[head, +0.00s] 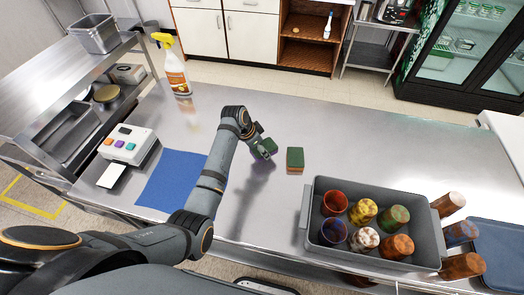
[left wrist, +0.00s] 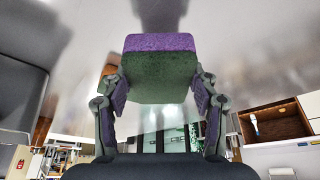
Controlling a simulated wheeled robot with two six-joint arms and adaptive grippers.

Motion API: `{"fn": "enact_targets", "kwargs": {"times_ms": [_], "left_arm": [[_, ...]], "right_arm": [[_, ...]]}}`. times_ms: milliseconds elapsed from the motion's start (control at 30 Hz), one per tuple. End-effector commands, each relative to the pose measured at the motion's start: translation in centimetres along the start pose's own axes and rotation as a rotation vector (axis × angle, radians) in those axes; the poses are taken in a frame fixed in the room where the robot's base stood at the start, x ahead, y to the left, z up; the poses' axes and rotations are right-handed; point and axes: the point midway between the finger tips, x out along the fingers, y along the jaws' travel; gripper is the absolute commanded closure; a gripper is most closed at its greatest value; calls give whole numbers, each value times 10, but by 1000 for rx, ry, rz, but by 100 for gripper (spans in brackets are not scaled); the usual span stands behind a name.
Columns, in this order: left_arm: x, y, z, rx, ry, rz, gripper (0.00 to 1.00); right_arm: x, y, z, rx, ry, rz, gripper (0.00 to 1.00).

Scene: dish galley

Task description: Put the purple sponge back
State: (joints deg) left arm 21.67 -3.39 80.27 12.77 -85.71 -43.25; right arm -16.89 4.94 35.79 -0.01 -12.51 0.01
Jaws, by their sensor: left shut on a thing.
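The purple sponge (left wrist: 160,68) has a purple layer and a dark green layer. It sits between the fingertips of my left gripper (left wrist: 158,88) in the left wrist view. In the head view my left gripper (head: 261,151) is above the middle of the steel counter, and the sponge (head: 270,146) shows mostly its green side there. A second sponge (head: 295,160), green and orange, is on the counter just right of the gripper, with a small gap between them. My right gripper is in neither view.
A grey bin (head: 312,215) with several coloured cups stands front right, beside a blue tray (head: 500,250). A blue mat (head: 172,178) and a white button box (head: 128,145) lie left. A spray bottle (head: 177,75) stands at the back left. The counter's back right (head: 400,140) is clear.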

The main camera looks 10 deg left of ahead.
Motion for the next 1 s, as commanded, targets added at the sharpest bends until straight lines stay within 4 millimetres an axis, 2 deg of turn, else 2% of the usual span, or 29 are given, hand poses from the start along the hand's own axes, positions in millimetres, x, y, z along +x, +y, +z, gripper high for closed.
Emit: {"fn": "enact_targets", "kwargs": {"times_ms": [100, 300, 400, 500, 867, 900, 1000], "left_arm": [[10, -5, -2, 0, 1, 0, 70], [18, -8, -4, 0, 0, 0, 70], [32, -7, 4, -2, -3, 3, 70], [42, -7, 8, -1, 0, 1, 70], [49, -7, 10, -1, 0, 0, 70], [48, -7, 10, 0, 1, 0, 36], [48, -7, 10, 0, 0, 0, 23]], "right_arm": [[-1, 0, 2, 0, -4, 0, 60], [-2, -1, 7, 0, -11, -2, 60], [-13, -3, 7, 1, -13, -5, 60], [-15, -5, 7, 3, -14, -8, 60], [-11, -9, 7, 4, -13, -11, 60], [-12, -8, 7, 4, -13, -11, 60], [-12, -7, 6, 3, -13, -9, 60]]}}
